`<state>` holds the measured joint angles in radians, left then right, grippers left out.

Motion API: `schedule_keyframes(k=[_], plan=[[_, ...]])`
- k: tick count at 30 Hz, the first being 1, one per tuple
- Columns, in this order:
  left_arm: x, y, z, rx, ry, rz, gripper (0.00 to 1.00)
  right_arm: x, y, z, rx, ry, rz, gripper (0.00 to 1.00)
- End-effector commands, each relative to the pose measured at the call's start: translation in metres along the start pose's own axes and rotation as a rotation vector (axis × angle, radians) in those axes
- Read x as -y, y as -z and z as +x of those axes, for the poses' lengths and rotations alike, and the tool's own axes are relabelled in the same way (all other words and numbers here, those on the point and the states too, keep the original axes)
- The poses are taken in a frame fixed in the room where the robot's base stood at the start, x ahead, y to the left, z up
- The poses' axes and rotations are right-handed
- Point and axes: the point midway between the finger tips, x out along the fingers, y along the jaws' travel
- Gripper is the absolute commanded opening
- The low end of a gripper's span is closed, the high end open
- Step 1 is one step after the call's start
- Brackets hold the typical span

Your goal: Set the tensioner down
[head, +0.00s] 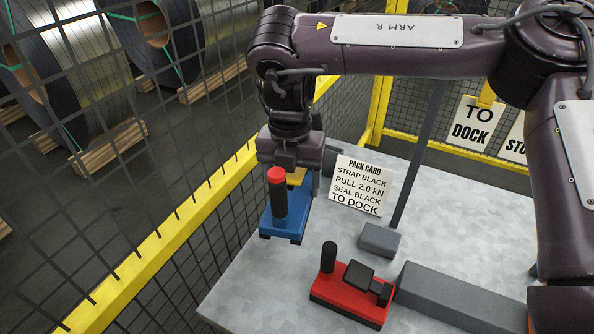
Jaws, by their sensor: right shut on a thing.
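The tensioner, which I take to be the blue tool (285,222) with a black upright handle and red knob, is in the head view left of centre. My right gripper (294,182) points down and is shut on it, behind the handle. The tool is roughly upright over the table's left edge; I cannot tell whether its dark feet touch the top. The gripped part is largely hidden by the handle and fingers. My left gripper is not in view.
The grey metal table (245,290) also carries a red tool (345,297), a small grey block (379,240), a long grey block (455,298) and a pack card (360,187). A yellow-railed mesh fence (165,245) runs along the left. Bare tabletop lies left of the red tool.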

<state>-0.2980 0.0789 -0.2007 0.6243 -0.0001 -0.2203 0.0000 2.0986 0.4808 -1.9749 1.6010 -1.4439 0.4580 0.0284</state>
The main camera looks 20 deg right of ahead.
Motion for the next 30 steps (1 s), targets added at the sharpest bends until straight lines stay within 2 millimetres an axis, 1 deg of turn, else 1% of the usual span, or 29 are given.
schedule_keyframes(k=[1,6,30], plan=[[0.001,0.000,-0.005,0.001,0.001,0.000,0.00,-0.002,0.002,-0.004,0.001,-0.003,-0.088,0.00],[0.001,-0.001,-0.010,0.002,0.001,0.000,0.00,-0.005,0.008,-0.004,0.003,-0.004,-0.394,0.00],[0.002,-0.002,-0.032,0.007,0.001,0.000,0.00,-0.015,0.036,-0.002,0.015,-0.010,-1.652,0.00]])
